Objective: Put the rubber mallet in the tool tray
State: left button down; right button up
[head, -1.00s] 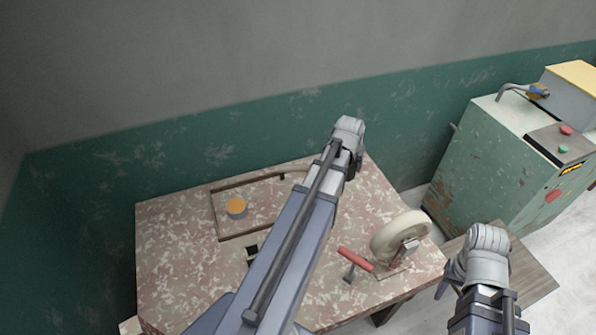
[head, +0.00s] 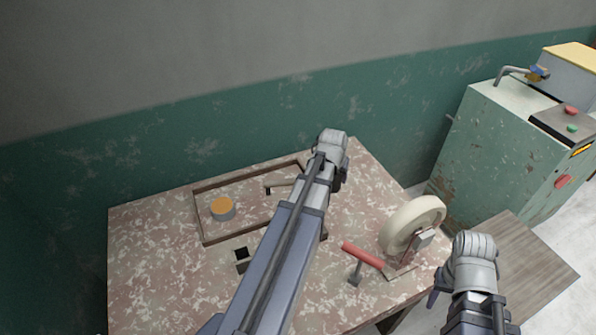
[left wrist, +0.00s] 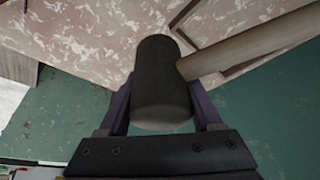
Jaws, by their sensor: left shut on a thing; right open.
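The rubber mallet, with a black head (left wrist: 160,90) and a pale wooden handle, is in my left gripper (left wrist: 162,118). The fingers close on both sides of the head, and the handle points right in the left wrist view. In the head view my left gripper (head: 333,180) is over the right end of the tool tray (head: 200,220), a shallow brown-rimmed frame on the table. A pale handle (head: 283,183) shows left of it over the tray; the mallet head is hidden there. My right gripper (head: 468,285) is open and empty beyond the table's right edge.
An orange-topped round tin (head: 222,208) sits in the tray's left part. A small dark-topped block (head: 242,258), a red-handled tool (head: 362,256) and a cream wheel (head: 412,225) stand on the mottled table (head: 150,270). A green machine cabinet (head: 500,150) is at right.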

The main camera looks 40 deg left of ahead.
pick_arm(q)
jog(key=w+a+f+n+b, duration=0.1)
jog(key=a+f+b, duration=0.2)
jog(key=a, duration=0.5)
jog(key=w+a+f+n+y+b, duration=0.1)
jog(key=w+a+f+n+b, duration=0.1)
jog(key=a, duration=0.7)
notch_tip(320, 180, down, 2)
jog(key=shift+w+a+f+g+b, duration=0.15)
jog(key=shift+w+g+b, duration=0.2)
jog(key=shift+b, duration=0.5)
jog(key=shift+s+f, duration=0.1)
notch_tip(320, 180, down, 7)
jog(key=b, duration=0.6)
jog(key=shift+r+b, duration=0.2)
jog(key=shift+b, duration=0.2)
jog(key=shift+f+b, duration=0.6)
grip_release()
jog(key=shift+r, duration=0.1)
